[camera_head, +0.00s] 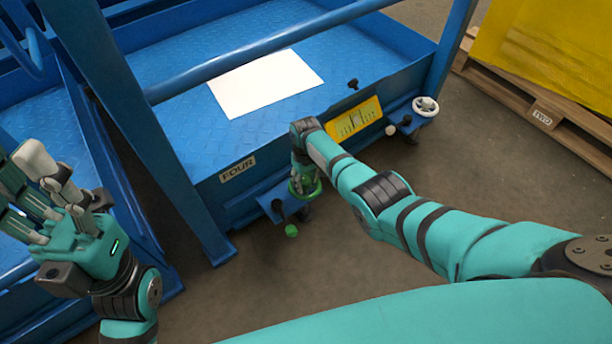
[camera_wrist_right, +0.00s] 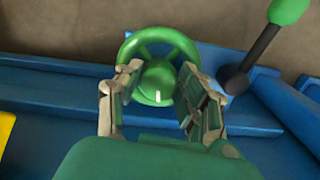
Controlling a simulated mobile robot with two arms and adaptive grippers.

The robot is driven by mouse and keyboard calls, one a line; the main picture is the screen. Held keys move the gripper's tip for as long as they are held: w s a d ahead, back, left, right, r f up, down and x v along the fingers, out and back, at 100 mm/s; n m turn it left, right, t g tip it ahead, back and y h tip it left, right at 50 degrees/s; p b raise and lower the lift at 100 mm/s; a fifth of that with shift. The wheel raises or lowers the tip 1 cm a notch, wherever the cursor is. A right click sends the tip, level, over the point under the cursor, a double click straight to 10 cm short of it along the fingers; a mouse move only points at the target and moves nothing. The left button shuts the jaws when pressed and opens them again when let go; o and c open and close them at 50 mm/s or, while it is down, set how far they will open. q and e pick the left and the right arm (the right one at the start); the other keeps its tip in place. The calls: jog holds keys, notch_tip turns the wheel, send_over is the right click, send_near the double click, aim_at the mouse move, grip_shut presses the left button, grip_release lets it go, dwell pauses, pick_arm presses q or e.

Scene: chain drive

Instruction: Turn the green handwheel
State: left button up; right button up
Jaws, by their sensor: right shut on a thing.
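The green handwheel (camera_head: 308,188) sits on a blue bracket at the front of the blue platform, partly hidden by my right gripper. In the right wrist view the handwheel (camera_wrist_right: 158,34) shows its round rim and a hub with a white mark. My right gripper (camera_head: 301,174) reaches down onto it. In the wrist view the right gripper (camera_wrist_right: 157,80) has its fingers on both sides of the hub, shut on the wheel. My left gripper (camera_head: 32,170) is at the left, away from the wheel, with its fingers spread and nothing visible between them.
A black lever with a green knob (camera_head: 291,230) stands close beside the wheel. A white handwheel (camera_head: 425,106) is on another bracket to the right. A yellow scale plate (camera_head: 354,119) and a "FOUR" label (camera_head: 238,168) are on the platform side. A pallet (camera_head: 548,112) stands at right.

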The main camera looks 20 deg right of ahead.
aim_at(305, 181)
jog(key=m+p, duration=0.1)
jog(key=m, duration=0.3)
jog(key=shift+a+m, duration=0.15)
jog(key=shift+m, duration=2.15)
jog(key=o, duration=1.1)
jog(key=shift+o, duration=0.2)
jog(key=shift+r, duration=0.15)
notch_tip(305, 181, up, 12)
jog(key=shift+f, duration=0.2)
